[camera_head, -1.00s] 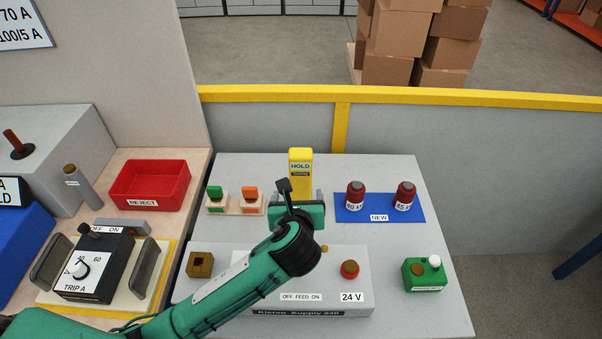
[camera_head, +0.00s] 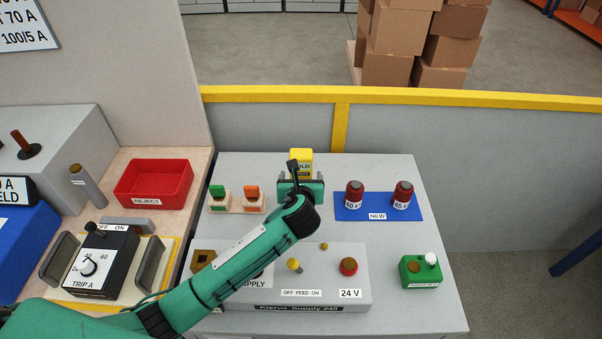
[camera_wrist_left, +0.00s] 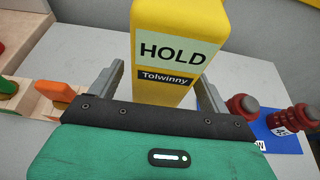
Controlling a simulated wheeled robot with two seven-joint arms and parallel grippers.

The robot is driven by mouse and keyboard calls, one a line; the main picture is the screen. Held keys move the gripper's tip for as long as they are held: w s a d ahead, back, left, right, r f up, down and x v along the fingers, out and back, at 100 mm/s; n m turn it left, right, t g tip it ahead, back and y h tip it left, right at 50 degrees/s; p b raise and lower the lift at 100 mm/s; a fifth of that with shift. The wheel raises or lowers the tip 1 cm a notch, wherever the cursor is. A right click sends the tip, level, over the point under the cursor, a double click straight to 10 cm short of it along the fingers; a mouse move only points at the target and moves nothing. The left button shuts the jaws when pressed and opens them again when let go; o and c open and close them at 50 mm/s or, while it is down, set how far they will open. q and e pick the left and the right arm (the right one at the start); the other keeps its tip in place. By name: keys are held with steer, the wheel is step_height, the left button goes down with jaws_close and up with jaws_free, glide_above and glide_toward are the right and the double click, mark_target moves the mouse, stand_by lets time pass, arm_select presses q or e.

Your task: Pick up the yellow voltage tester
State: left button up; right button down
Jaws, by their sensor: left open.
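The yellow voltage tester (camera_head: 301,156) stands upright at the back of the grey table, with a label reading HOLD. Its lower part is hidden behind my left gripper (camera_head: 300,178) in the head view. In the left wrist view the tester (camera_wrist_left: 178,22) rises between the two grey fingers of my left gripper (camera_wrist_left: 158,84). The fingers are open, one on each side, with a visible gap on the left; contact on the right side is hard to judge. My right gripper is in neither view.
An orange and a green piece (camera_head: 217,191) stand in wooden holders left of the gripper. Two red cylinders stand on a blue mat (camera_head: 378,214) to the right. A supply box (camera_head: 330,262) lies under my forearm. A red reject bin (camera_head: 153,184) is at left.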

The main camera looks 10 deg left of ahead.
arm_select(q)
steer(key=shift+x, duration=1.35)
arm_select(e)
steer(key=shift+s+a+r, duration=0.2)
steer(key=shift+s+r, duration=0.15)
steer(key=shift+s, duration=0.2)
arm_select(q)
steer(key=c, duration=1.2)
steer(key=shift+c, duration=0.2)
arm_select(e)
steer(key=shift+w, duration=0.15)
arm_select(q)
steer(key=shift+r, duration=0.1)
